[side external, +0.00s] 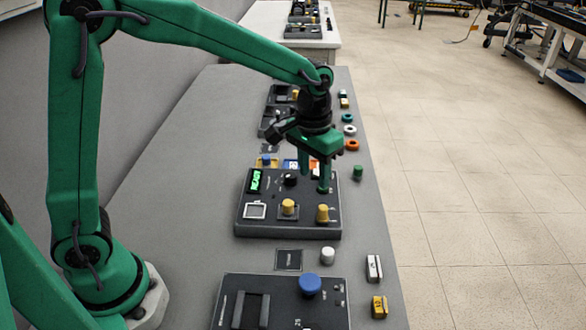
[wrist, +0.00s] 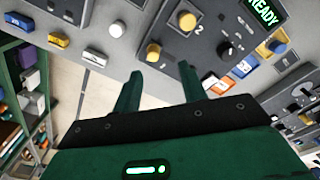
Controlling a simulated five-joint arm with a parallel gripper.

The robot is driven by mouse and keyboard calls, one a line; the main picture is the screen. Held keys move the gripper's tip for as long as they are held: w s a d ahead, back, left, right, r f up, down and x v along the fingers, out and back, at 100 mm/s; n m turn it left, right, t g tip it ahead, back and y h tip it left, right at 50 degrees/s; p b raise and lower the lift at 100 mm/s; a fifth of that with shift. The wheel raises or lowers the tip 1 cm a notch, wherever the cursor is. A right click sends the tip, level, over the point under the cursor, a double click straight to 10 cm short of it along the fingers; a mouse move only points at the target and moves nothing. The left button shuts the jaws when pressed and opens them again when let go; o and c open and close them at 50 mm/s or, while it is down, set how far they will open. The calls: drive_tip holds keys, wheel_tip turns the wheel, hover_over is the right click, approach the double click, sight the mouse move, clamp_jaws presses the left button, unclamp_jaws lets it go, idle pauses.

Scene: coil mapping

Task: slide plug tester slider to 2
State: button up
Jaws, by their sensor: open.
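The dark tester panel (side external: 268,229) lies on the grey bench, with a lit green display (side external: 254,181). In the wrist view the display (wrist: 268,12) reads READY. A yellow cylindrical knob (side external: 322,213) stands at the panel's right edge; a second yellow knob (side external: 288,207) sits on a square plate. In the wrist view these are the edge knob (wrist: 153,52) and the plate knob (wrist: 187,20), with a 2 marked beside the latter. I cannot tell for certain which is the slider. My gripper (wrist: 161,72) is open, pointing down over the panel's far right part, apart from both knobs.
A black dial (side external: 290,179) rises on the panel. A green cylinder (side external: 358,172) and a white one (side external: 328,255) stand nearby on the bench. Another panel with a blue knob (side external: 310,284) is in front. Orange and white rings (side external: 351,144) lie behind.

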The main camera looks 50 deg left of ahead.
sight(323, 207)
drive_tip(key=shift+w+d+f+g, duration=0.1)
drive_tip(key=shift+w+d+f, duration=0.2)
drive_tip(key=shift+f, duration=0.2)
drive_tip(key=shift+w+d+f+g, duration=0.1)
drive_tip(key=shift+w+d+f, duration=0.15)
drive_tip(key=shift+f, duration=0.25)
drive_tip(key=shift+w+d+f+g, duration=0.1)
drive_tip(key=shift+w+d+f, duration=0.2)
drive_tip(key=shift+f, duration=0.2)
drive_tip(key=shift+f, duration=0.1)
drive_tip(key=shift+f, duration=3.8)
clamp_jaws()
